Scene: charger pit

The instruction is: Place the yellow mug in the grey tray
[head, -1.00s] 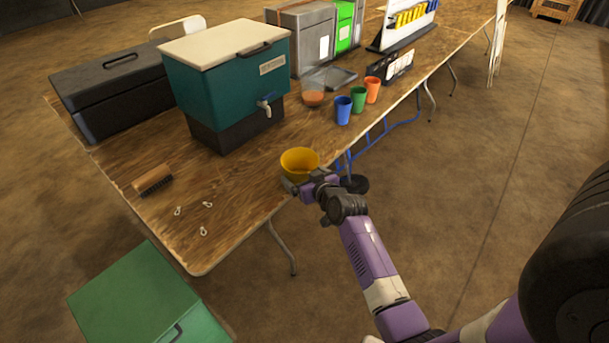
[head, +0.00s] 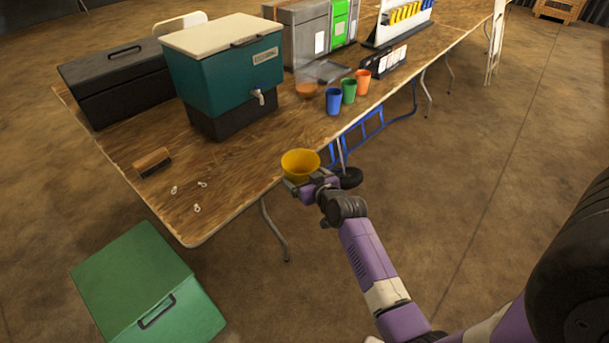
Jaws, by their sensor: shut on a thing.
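The yellow mug (head: 300,160) is upright in my gripper (head: 301,186), at the front edge of the long wooden table. My gripper is shut on the mug's near side; the fingertips are partly hidden by the mug and the wrist. The mug seems to be held over or just beyond the edge; its exact height is hard to tell. The grey tray (head: 327,70) lies flat on the table farther back, behind the coloured cups and in front of the grey bins.
Blue (head: 333,101), green (head: 348,91) and orange (head: 363,82) cups stand near the front edge. A teal cooler (head: 222,75) with a tap stands left of the tray. A brush (head: 152,162) and small hooks lie left. A green box (head: 148,285) is on the floor.

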